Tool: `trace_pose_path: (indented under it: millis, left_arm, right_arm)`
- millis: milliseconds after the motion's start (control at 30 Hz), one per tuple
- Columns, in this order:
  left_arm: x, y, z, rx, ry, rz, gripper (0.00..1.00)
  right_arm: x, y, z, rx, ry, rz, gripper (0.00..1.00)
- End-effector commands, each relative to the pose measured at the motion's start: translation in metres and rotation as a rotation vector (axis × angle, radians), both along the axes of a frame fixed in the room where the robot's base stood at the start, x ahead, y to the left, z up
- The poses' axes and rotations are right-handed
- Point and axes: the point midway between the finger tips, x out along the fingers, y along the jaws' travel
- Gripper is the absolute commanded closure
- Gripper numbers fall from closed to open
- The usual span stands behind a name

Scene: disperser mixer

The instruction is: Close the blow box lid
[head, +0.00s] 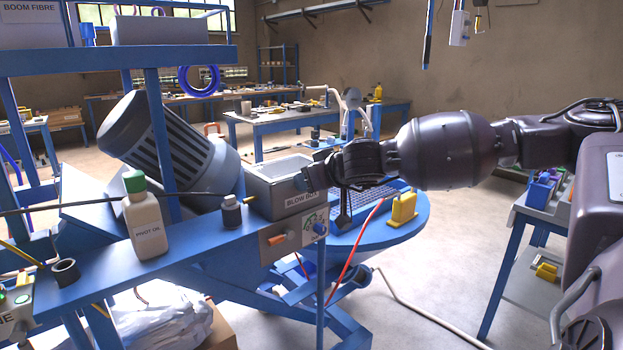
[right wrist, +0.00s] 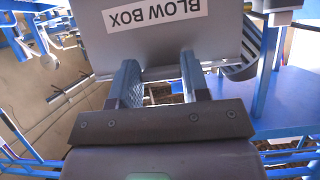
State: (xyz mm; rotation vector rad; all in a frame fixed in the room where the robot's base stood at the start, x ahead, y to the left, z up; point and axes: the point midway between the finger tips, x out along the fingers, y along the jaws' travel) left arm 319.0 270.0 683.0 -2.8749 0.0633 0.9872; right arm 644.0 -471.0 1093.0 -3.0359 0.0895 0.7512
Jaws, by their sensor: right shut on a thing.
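The blow box (head: 262,195) is a grey box with a "BLOW BOX" label, standing on the blue bench frame. Its top shows a pale recess inside a grey rim. My right gripper (head: 308,180) is at the box's right end, its arm coming in from the right. In the right wrist view the box's labelled face (right wrist: 220,38) appears upside down. There the fingers of my right gripper (right wrist: 160,80) reach a grey edge, taken as the lid. They stand apart around it; the exact contact is hidden. My left gripper is out of view.
A pivot oil bottle (head: 143,218) and a small dark bottle (head: 231,212) stand left of the box. A large grey motor (head: 165,145) is behind them. A yellow object (head: 403,209) sits on the round blue platform. A red cable (head: 352,250) hangs below my right arm.

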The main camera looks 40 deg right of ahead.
Motion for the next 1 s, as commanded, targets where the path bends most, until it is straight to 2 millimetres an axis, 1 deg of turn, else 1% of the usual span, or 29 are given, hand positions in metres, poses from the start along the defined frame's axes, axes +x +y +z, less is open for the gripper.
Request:
trace_pose_path:
  millis: [33, 167, 200, 333, 367, 600, 733, 867, 1000]
  left_arm:
    - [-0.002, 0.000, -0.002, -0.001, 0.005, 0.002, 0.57]
    - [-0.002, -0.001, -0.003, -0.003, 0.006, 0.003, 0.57]
    - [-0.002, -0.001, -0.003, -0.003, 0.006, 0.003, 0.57]
    - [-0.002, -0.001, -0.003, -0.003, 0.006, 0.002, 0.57]
    - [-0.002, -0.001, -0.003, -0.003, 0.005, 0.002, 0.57]
    - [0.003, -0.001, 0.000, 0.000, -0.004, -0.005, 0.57]
    - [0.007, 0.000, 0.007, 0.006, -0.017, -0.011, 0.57]
    - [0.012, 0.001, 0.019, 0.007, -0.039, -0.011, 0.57]
    - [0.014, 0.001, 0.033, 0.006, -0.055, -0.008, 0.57]
  right_arm:
    - [-0.002, 0.001, -0.010, 0.005, 0.018, 0.000, 1.00]
    - [-0.002, 0.001, -0.011, 0.005, 0.020, 0.001, 1.00]
    - [-0.002, 0.001, -0.012, 0.005, 0.021, 0.001, 0.53]
    - [-0.001, 0.001, -0.009, 0.004, 0.016, 0.001, 0.33]
    - [-0.001, 0.001, -0.009, 0.004, 0.015, 0.001, 0.32]
    - [-0.001, 0.000, -0.005, 0.002, 0.009, 0.001, 0.32]
    - [-0.006, 0.001, 0.000, 0.001, 0.005, 0.001, 0.32]
    - [-0.019, 0.001, 0.011, 0.000, 0.002, 0.001, 0.32]
    - [-0.039, 0.002, 0.025, 0.000, -0.001, 0.001, 0.32]
